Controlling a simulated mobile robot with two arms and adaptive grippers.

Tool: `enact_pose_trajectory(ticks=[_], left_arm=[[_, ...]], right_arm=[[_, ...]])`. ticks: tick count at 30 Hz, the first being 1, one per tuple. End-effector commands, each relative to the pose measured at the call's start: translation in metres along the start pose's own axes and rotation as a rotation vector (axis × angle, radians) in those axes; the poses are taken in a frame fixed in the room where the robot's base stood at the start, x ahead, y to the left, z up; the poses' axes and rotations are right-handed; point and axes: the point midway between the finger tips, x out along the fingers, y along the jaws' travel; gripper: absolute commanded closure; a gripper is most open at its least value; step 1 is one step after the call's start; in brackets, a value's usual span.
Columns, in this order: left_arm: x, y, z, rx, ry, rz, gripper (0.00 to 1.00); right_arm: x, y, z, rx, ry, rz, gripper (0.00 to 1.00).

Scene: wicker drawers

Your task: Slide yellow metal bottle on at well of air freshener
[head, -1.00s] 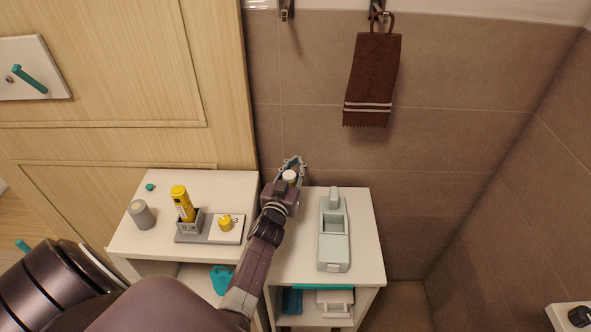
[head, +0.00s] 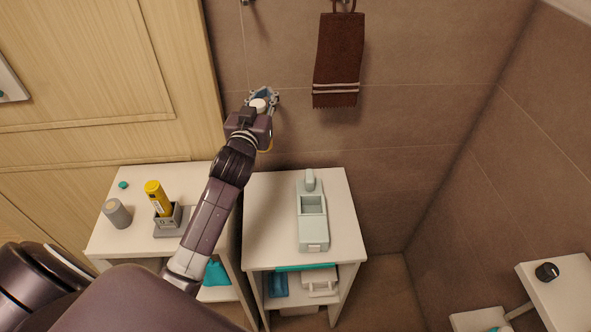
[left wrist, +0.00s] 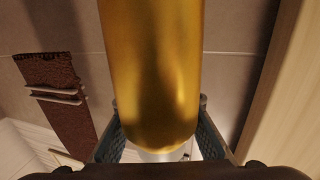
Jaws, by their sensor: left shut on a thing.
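My left gripper (head: 263,97) is raised above the back of the white stands, in front of the tiled wall. It is shut on the yellow metal bottle (left wrist: 155,70), whose gold body fills the middle of the left wrist view. The bottle's white end (head: 258,105) sits between the fingers; most of its body is hidden in the head view. The pale green air freshener (head: 312,229), with a square open well, stands on the right white stand. The bottle is apart from it, up and to its left. My right gripper is not in view.
The left stand (head: 140,240) holds a grey cup (head: 117,213) and a yellow canister (head: 157,198) in a grey holder (head: 167,219). A brown towel (head: 338,60) hangs on the wall. The right stand (head: 270,220) has bare room around the air freshener.

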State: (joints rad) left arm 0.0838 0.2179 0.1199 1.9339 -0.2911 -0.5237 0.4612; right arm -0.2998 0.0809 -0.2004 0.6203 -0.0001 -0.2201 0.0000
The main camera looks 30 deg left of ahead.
Motion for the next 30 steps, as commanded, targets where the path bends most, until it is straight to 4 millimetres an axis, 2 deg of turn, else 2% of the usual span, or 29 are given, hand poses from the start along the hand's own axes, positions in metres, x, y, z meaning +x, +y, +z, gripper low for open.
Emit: enact_pose_trajectory(ticks=[20, 23, 30], left_arm=[[-0.001, 0.004, 0.002, -0.001, -0.001, 0.003, 1.0], [-0.005, 0.019, 0.015, -0.001, -0.014, 0.013, 1.0], [-0.03, 0.092, 0.057, 0.002, -0.056, 0.059, 1.0]], right_arm=[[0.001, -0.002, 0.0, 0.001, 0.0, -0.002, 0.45], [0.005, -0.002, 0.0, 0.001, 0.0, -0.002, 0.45], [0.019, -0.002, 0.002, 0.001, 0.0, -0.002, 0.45]])
